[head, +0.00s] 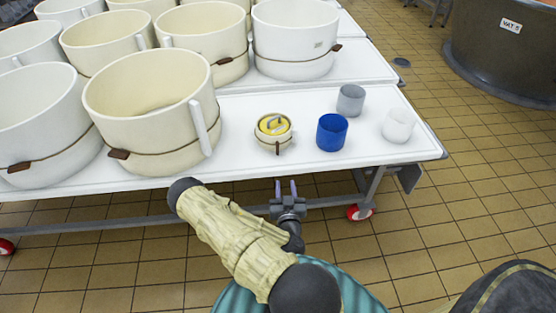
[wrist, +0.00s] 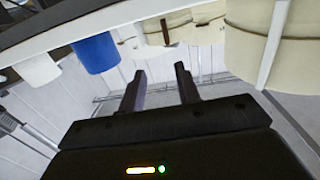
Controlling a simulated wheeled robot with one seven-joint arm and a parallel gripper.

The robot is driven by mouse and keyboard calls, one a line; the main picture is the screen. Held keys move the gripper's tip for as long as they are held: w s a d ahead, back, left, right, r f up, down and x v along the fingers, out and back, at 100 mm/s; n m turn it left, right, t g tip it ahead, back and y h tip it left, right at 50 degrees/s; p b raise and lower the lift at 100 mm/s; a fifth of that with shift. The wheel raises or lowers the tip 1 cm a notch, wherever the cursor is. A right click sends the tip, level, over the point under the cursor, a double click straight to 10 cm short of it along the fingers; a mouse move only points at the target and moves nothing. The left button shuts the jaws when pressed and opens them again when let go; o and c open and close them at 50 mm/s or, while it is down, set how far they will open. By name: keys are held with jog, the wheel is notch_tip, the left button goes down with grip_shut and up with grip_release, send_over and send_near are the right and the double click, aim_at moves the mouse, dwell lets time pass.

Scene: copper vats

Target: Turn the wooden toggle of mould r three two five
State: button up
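Several cream and white moulds, each bound with a cord, stand on white tables, and brown wooden toggles show on some. The large front cream mould (head: 150,105) has its toggle (head: 118,154) low on its front. A small mould (head: 273,139) with a yellow lid (head: 273,124) has a toggle (head: 277,148) facing me; that toggle also shows in the wrist view (wrist: 166,32). No number is readable, so I cannot tell which mould is r three two five. My gripper (head: 286,188) is open and empty, short of the table's front edge, below the small mould in the head view.
A blue cup (head: 332,132), a grey cup (head: 351,100) and a white cup (head: 397,125) stand right of the small mould on the front table (head: 250,181). A dark vat (head: 500,55) stands at the back right.

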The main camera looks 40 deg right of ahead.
aim_at(278, 150)
jog(key=shift+s+a+f+n+t+y, duration=0.15)
jog(key=shift+a+f+n+t+y, duration=0.15)
jog(key=shift+f+n+t+y, duration=0.15)
jog(key=shift+r, duration=0.1)
jog(key=shift+h, duration=0.25)
jog(key=b+x, duration=0.2)
jog(key=x, duration=1.5)
jog(key=shift+w+d+b, duration=0.1)
jog(key=shift+w+b, duration=0.1)
jog(key=shift+b, duration=0.15)
jog(key=shift+c, duration=0.4)
grip_shut()
